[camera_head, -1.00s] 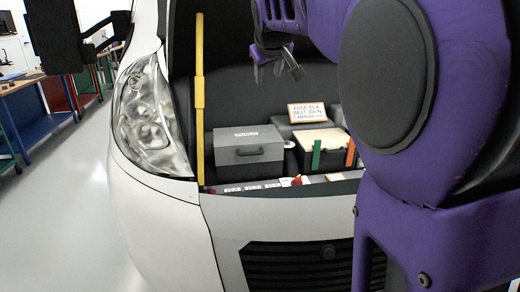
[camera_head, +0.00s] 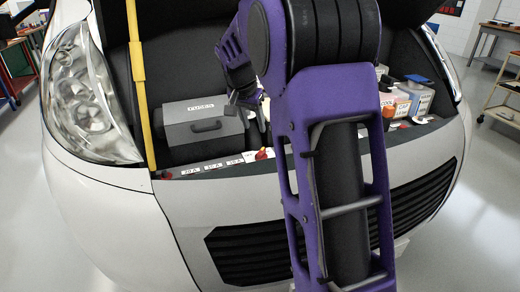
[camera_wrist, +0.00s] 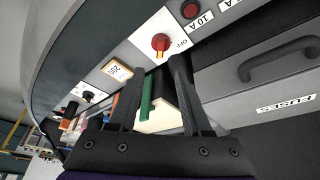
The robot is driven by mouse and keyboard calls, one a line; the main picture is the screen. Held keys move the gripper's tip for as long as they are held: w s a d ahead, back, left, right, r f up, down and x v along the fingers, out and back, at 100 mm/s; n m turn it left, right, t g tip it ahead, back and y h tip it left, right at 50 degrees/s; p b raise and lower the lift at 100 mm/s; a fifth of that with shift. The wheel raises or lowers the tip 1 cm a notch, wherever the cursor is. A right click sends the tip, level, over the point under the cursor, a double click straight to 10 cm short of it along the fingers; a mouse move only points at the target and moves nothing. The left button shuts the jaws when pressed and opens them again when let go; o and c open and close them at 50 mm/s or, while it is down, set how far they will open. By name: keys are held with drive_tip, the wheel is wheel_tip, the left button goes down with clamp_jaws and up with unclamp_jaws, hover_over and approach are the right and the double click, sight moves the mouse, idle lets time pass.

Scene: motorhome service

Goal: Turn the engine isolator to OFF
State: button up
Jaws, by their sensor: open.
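The engine isolator is a red knob (camera_wrist: 160,43) on a white plate with an OFF label, set in the front panel of the engine bay. A yellow mark shows on the knob's lower side in the wrist view; it does not clearly point at OFF. The red knob also shows in the head view (camera_head: 262,154), just left of my arm. My gripper (camera_wrist: 155,68) is open and empty, its two fingers apart with the knob beyond the gap between their tips. In the head view my gripper (camera_head: 246,92) hangs above and behind the knob, apart from it.
A grey FUSES box (camera_head: 203,130) with a handle stands left of my gripper. A yellow prop rod (camera_head: 138,70) rises at the left. A green strip (camera_wrist: 147,95) on the battery shows between my fingers. Bottles (camera_head: 415,97) stand at the right. A black knob (camera_wrist: 88,96) sits farther along the panel.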

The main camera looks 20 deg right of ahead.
sight(261, 151)
drive_tip(key=b+x, duration=0.1)
drive_tip(key=x, duration=1.1)
drive_tip(key=shift+w+f, duration=0.1)
drive_tip(key=shift+f, duration=0.15)
clamp_jaws()
